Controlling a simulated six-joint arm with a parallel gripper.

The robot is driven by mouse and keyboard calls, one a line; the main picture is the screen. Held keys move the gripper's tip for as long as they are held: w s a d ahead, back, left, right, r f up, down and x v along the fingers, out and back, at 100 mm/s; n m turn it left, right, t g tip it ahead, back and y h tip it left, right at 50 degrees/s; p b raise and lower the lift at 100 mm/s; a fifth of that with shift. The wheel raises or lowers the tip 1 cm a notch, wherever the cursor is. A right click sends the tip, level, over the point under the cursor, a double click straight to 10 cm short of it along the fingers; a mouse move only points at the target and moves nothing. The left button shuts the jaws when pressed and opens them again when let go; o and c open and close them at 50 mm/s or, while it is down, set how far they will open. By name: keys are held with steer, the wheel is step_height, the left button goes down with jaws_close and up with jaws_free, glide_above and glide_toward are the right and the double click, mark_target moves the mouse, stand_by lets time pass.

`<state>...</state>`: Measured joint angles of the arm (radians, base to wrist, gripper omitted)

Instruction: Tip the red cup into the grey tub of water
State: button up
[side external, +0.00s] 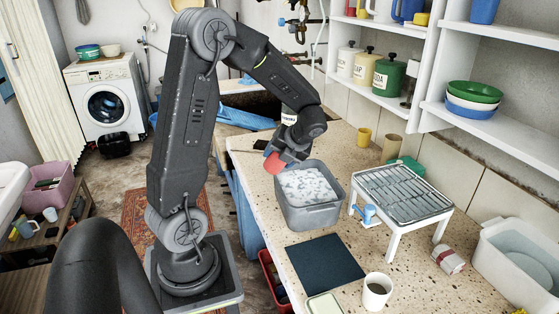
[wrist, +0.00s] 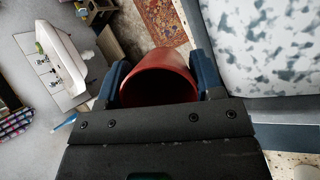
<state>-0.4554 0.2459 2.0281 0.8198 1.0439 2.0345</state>
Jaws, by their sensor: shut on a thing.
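The red cup (side external: 273,163) is held in my gripper (side external: 281,155), above the counter at the far left edge of the grey tub (side external: 314,217). It looks tilted in the side view. In the wrist view the red cup (wrist: 157,68) sits between the two blue-grey fingers of my gripper (wrist: 160,80), its round rim and dark inside showing. What is in it cannot be told. The tub's rim (wrist: 285,103) is to the right of the cup there. The tub holds water with a white, blotchy surface (side external: 308,184).
A white-legged drying rack (side external: 403,192) stands right of the tub, with a blue object (side external: 369,215) at its near left leg. A dark mat (side external: 325,264) and a white mug (side external: 376,291) are in front. Wall shelves (side external: 490,126) hang behind. The counter's left edge is close to the tub.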

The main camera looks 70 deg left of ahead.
mark_target(277, 168)
step_height(277, 168, down, 3)
steer(key=shift+f, duration=0.1)
steer(key=shift+s+f, duration=0.1)
steer(key=shift+f, duration=0.1)
steer(key=t+h, duration=0.1)
steer(key=t, duration=0.2)
steer(key=shift+s+a+n+h, duration=0.1)
steer(key=shift+s+n+h, duration=0.1)
steer(key=shift+n+h, duration=0.2)
step_height(277, 168, up, 5)
steer(key=shift+r, duration=0.1)
step_height(277, 168, down, 5)
steer(key=shift+r, duration=0.1)
steer(key=shift+f+t, duration=0.3)
steer(key=shift+f, duration=0.05)
steer(key=shift+s+f+n+t+h, duration=0.1)
steer(key=shift+n+t+h, duration=0.2)
steer(key=shift+t+h, duration=0.35)
